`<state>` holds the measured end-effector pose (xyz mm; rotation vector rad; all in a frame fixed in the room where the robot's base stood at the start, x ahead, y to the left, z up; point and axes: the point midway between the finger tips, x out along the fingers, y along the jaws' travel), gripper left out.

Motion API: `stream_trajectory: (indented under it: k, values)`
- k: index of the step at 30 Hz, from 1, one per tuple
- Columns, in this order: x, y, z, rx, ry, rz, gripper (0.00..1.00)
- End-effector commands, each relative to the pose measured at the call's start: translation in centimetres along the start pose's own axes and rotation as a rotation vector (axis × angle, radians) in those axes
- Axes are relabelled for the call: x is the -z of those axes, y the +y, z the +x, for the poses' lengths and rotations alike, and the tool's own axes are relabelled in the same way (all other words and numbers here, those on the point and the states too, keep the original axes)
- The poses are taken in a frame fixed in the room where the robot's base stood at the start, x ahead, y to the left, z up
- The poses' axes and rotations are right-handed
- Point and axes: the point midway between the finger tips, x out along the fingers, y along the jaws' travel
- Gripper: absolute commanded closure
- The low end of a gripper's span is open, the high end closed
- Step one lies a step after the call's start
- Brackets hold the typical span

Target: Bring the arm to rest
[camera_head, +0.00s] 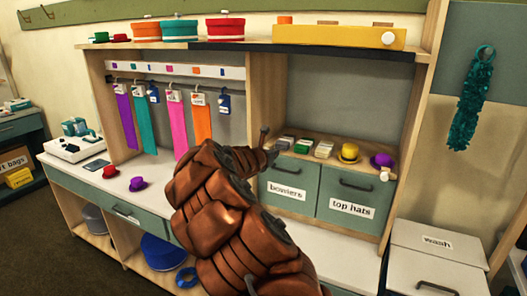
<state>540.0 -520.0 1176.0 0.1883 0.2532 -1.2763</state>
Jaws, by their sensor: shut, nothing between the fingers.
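My arm, covered in brown-orange segments, reaches up from the bottom middle of the head view. Its end, my gripper (269,147), is shut and empty. It appears in front of the shelf unit, near the upper left of the "bowlers" drawer (290,188). The gripper is small in view and partly hidden by my own arm. I cannot tell whether it touches the drawer unit.
The white counter (240,210) holds small red (110,171) and magenta (138,183) hats. Colourful ties hang from a rail (150,86) on the left. A "top hats" drawer (352,205) is at right, beneath yellow (349,152) and purple (382,160) hats. White "wash" bins (436,243) stand farther right.

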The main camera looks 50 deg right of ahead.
Motion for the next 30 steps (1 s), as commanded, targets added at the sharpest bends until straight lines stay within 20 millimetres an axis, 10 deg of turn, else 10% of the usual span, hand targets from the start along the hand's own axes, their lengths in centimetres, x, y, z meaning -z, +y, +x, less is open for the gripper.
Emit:
stream_trajectory:
  k: [14, 22, 30]
  values:
    - [-2.1, -1.3, -2.6, 0.044, -0.022, 0.141, 1.0]
    - [-4.0, -6.8, -11.1, 0.203, -0.018, 0.658, 1.0]
    - [1.0, -11.2, -20.6, 0.402, 0.115, 1.14, 1.0]
